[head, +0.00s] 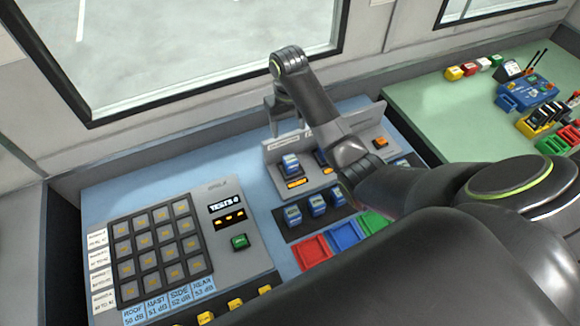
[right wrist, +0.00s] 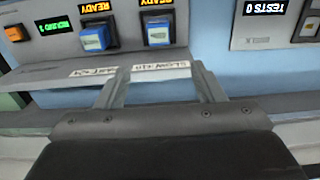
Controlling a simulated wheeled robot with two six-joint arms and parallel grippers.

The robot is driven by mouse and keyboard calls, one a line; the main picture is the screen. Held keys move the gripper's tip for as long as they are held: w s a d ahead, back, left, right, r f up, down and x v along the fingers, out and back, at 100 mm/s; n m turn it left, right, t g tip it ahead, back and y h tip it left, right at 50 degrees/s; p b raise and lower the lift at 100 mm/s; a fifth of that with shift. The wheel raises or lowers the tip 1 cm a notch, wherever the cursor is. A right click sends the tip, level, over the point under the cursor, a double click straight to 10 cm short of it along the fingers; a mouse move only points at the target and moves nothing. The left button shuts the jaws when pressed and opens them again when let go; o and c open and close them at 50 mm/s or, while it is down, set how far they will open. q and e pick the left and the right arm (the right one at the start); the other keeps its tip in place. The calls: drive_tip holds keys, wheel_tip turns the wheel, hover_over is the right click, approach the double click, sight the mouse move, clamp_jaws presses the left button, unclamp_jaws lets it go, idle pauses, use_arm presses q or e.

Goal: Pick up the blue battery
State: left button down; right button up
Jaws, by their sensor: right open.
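Several blue batteries with pale tops are on the console. One blue battery (head: 291,163) sits upright in the charger panel, above an orange display. Others stand in a dark rack in front, such as this rack battery (head: 317,204). My right gripper (head: 287,124) is open and empty at the back edge of the charger panel. In the right wrist view, my right gripper (right wrist: 160,72) has its fingers apart over a label strip. Beyond it are a left slot battery (right wrist: 95,38) and a right slot battery (right wrist: 158,31), both apart from the fingers. My left gripper is not in view.
Red (head: 312,251), blue (head: 344,235) and green (head: 373,222) trays lie in front of the rack. A keypad (head: 155,245) is on the left. A green table (head: 430,100) at right holds coloured blocks and a blue device. My right arm hides part of the charger.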

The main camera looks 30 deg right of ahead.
wheel_tip(320, 180, down, 3)
drive_tip(key=b, duration=0.2)
drive_tip(key=p, duration=0.1)
hover_over(289, 157)
wheel_tip(289, 157, down, 5)
drive_tip(key=shift+f, duration=0.8)
drive_tip(key=shift+f+p, duration=0.4)
drive_tip(key=shift+f, duration=0.2)
drive_tip(key=shift+f+p, duration=0.3)
drive_tip(key=shift+f, duration=1.75)
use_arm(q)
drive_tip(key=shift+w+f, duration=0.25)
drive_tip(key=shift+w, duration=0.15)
use_arm(e)
drive_tip(key=c, duration=1.2)
drive_tip(key=shift+o, duration=0.2)
drive_tip(key=shift+r, duration=0.1)
